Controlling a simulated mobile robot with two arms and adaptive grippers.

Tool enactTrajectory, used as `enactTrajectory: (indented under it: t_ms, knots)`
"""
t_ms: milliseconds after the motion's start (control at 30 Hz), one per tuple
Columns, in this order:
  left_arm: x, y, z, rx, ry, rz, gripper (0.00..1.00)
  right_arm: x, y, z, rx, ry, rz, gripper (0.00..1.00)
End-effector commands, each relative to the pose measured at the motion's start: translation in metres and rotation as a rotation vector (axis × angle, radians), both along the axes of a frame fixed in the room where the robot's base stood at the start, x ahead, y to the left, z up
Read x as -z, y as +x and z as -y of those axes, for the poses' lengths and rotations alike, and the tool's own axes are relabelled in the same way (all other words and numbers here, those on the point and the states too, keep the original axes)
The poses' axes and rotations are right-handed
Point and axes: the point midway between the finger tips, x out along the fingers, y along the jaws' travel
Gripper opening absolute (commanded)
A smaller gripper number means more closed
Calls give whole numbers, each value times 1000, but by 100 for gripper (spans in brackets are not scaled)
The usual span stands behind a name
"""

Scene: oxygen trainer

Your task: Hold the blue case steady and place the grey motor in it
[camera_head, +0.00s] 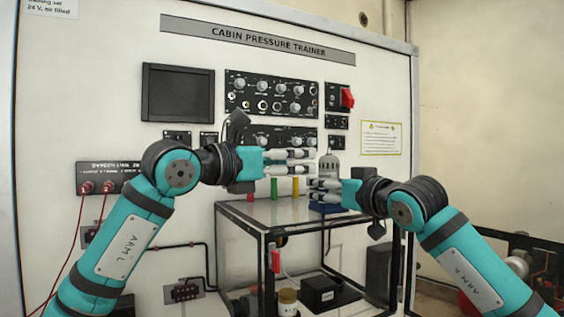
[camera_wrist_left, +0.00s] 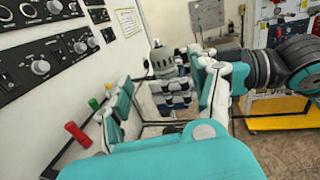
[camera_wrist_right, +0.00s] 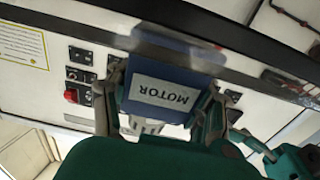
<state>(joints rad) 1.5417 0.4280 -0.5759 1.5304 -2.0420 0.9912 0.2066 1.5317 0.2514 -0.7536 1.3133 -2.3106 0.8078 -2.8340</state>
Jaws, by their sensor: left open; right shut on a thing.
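The blue case (camera_head: 327,208) stands on the table top, and its MOTOR label (camera_wrist_right: 162,94) shows in the right wrist view. My right gripper (camera_head: 328,190) is shut on the case from the right. The grey motor (camera_head: 329,166) is upright above the case, and it also shows in the left wrist view (camera_wrist_left: 163,58). It appears to sit in the case, but fingers hide most of the join. My left gripper (camera_head: 313,161) is open, with its fingertips just left of the motor and higher than the right gripper.
The small table (camera_head: 245,213) has a black frame. Red (camera_head: 250,197), green (camera_head: 274,188) and yellow (camera_head: 295,187) pegs stand left of the case. The trainer panel (camera_head: 270,95) rises close behind. A black box (camera_head: 325,292) and a jar (camera_head: 287,301) sit on the lower shelf.

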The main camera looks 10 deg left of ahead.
Motion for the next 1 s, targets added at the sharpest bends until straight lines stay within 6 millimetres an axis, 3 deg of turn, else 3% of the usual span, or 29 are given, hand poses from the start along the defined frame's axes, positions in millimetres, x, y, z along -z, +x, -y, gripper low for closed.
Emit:
enactTrajectory:
  t_ms: [200,467,500,700,1000]
  knots:
    - [1,-14,-13,0,0,-1,62,0,0,-1,-2,0,0,21]
    - [1,-15,-13,0,0,-1,62,0,0,-1,-2,0,0,21]
    - [1,-15,-13,0,-1,-1,62,0,0,-1,-2,0,0,56]
    - [1,-15,-13,0,-1,-1,62,0,0,-1,-2,0,0,81]
    - [0,-15,-13,0,0,0,62,0,-1,1,-1,1,1,81]
